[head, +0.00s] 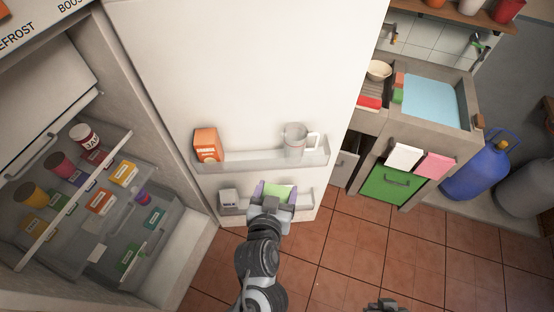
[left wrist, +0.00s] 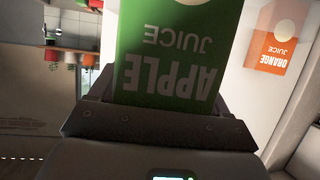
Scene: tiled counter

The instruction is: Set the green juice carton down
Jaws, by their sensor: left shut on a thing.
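The green juice carton, labelled apple juice, fills the top middle of the left wrist view (left wrist: 165,55), upside down in that picture. In the head view only its pale green top (head: 279,191) shows between the fingers of my left gripper (head: 275,193). My left gripper is shut on the carton, at the lower shelf (head: 306,199) of the open fridge door. The carton's base is hidden, so I cannot tell whether it touches the shelf. Part of my right gripper (head: 385,306) shows at the bottom edge; its fingers are not clear.
The upper door shelf (head: 255,161) holds an orange juice carton (head: 207,145) and a clear pitcher (head: 295,140). A small white carton (head: 229,200) stands on the lower shelf, left of my left gripper. Jars and boxes fill the fridge (head: 85,185) at left.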

